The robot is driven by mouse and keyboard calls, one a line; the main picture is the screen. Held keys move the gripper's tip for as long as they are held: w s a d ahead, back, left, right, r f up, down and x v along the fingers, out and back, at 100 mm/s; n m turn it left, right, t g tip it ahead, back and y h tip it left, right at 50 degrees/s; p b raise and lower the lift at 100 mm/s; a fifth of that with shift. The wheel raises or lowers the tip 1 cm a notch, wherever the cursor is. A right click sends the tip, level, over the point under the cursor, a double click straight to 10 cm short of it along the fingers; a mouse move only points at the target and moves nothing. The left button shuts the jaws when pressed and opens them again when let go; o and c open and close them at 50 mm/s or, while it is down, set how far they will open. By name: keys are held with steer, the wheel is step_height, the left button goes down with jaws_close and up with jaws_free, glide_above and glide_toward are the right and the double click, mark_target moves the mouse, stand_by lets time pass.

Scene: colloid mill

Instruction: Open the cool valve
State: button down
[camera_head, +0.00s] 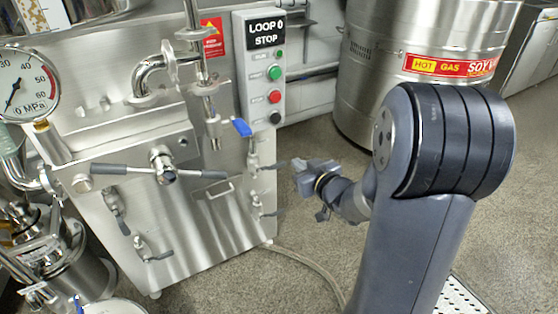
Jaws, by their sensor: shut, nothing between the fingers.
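My gripper (304,172) is shut and empty, to the right of the steel cabinet. Its tips point left toward a small valve (254,164) whose grey lever sticks out to the right. A gap shows between the tips and the lever's end, though depth is hard to judge. A second small valve (258,204) with a similar lever sits below it. Two more small valves, one (113,203) upper and one (142,248) lower, are on the cabinet's left part. No label marks any of them as the cool valve.
A blue-handled valve (242,128) is above the right-hand valves. A long-handled bar (163,172) crosses the cabinet front. A control box (262,70) reads "LOOP 0 STOP". A steel drum (385,60) marked "HOT GAS" stands behind my arm. A hose (310,265) lies on the floor.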

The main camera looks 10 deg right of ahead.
steer(key=b, duration=0.3)
glide_above(282, 163)
steer(key=s, duration=0.3)
step_height(282, 163, down, 3)
steer(key=f, duration=0.1)
steer(key=f+b, duration=0.2)
steer(key=shift+w+a+f, duration=0.2)
steer(key=shift+w+a, duration=0.05)
steer(key=shift+w, duration=0.1)
